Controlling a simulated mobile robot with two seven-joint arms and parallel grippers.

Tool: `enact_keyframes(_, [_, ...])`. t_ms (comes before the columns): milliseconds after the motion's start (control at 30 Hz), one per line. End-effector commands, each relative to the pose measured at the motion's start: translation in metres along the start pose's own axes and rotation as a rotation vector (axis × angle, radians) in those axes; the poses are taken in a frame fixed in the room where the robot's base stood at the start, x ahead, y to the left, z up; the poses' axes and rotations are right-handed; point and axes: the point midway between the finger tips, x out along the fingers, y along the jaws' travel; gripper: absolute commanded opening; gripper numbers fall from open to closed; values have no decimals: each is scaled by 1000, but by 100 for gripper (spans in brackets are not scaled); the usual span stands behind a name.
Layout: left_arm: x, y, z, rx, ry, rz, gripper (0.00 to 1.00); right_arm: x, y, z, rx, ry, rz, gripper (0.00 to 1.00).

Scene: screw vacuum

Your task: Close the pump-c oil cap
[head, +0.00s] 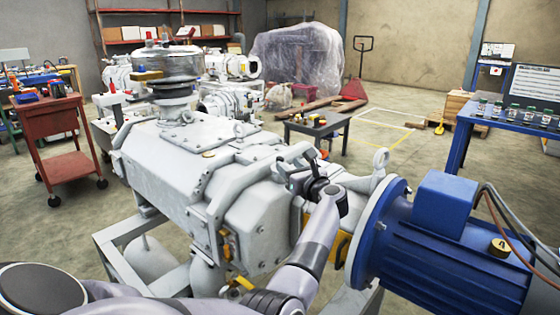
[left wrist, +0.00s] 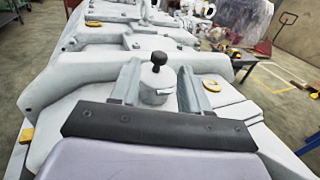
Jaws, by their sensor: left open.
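A large grey pump (head: 170,165) fills the middle of the head view, with a blue motor (head: 400,240) on its right end. My left gripper (head: 300,172) is over the pump's top near the motor end. In the left wrist view, my left gripper (left wrist: 160,85) is open. Its two grey fingers stand on either side of a short white cylindrical cap with a black knob (left wrist: 158,78), apparently the oil cap. I see gaps between cap and fingers. In the head view my gripper hides most of this cap. I cannot tell whether it is seated. My right gripper is out of view.
A lifting eye (head: 380,160) stands right of my gripper. A red cart (head: 60,130) is at left, a low dark table (head: 318,125) behind, and a blue bench (head: 462,140) at right.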

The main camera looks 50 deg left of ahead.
Motion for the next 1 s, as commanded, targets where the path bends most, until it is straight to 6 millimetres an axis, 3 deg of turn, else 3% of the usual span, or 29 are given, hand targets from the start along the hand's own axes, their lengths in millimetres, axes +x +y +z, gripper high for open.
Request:
enact_keyframes(300, [42,1,1,3,-4,0,46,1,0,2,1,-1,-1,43])
enact_keyframes(500, [59,0,1,2,-3,-1,46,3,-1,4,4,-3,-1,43])
enact_keyframes(967, [67,0,1,1,-2,-2,46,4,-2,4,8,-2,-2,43])
enact_keyframes(1000, [67,0,1,1,-2,-2,36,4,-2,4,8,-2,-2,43])
